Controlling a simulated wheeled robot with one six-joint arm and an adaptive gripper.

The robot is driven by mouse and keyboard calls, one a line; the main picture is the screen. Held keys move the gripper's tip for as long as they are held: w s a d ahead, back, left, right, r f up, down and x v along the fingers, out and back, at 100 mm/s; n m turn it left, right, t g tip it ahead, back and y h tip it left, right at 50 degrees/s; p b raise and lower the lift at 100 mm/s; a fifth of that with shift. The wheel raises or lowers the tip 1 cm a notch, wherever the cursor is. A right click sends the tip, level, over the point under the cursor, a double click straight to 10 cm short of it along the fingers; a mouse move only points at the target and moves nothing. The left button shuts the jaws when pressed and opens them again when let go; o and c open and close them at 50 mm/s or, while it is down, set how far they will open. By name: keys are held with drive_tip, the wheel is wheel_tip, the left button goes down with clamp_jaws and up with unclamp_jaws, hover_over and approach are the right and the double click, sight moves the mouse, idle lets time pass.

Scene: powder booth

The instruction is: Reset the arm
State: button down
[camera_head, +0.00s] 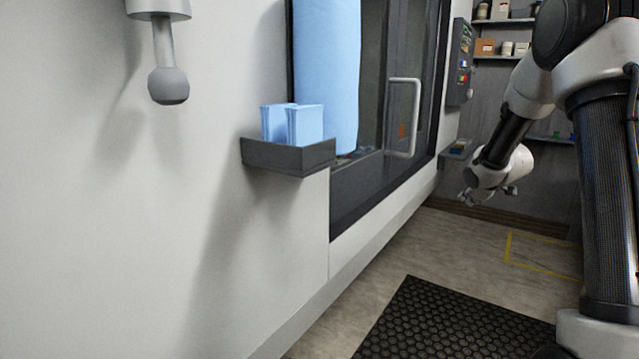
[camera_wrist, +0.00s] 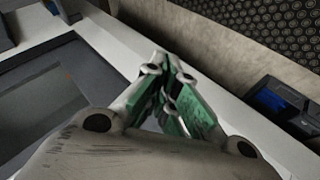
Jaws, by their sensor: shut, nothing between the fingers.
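My gripper (camera_wrist: 172,85) fills the middle of the wrist view, its green-padded fingers together with nothing between them. Below it in that view are a pale ledge and a dark panel. In the head view my arm comes in from the right, bent downward, and my gripper (camera_head: 468,197) shows small at its lower end, near the far end of the booth wall. It is in the air, apart from the booth door.
A dark wall tray (camera_head: 290,157) holds light blue cloths (camera_head: 305,125). The booth door has a white handle (camera_head: 403,117). A control panel (camera_head: 461,62) and shelves (camera_head: 500,57) are behind. A black mat (camera_head: 440,325) lies on the floor. The wrist view shows a dark bin (camera_wrist: 275,103) at right.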

drive_tip(key=s+a+r+m+g, duration=0.1)
drive_tip(key=s+a+r+m, duration=0.2)
drive_tip(key=s, duration=1.2)
drive_tip(key=s+a+r+m+g, duration=0.2)
drive_tip(key=s+a+r+m, duration=0.1)
drive_tip(key=s, duration=1.2)
drive_tip(key=s+a+r+m+g, duration=0.2)
drive_tip(key=s+a+r+m, duration=0.1)
drive_tip(key=s, duration=1.2)
wheel_tip(320, 180, up, 2)
drive_tip(key=shift+a+r+m+y, duration=0.15)
drive_tip(key=shift+a+m+y, duration=0.25)
drive_tip(key=shift+a, duration=0.5)
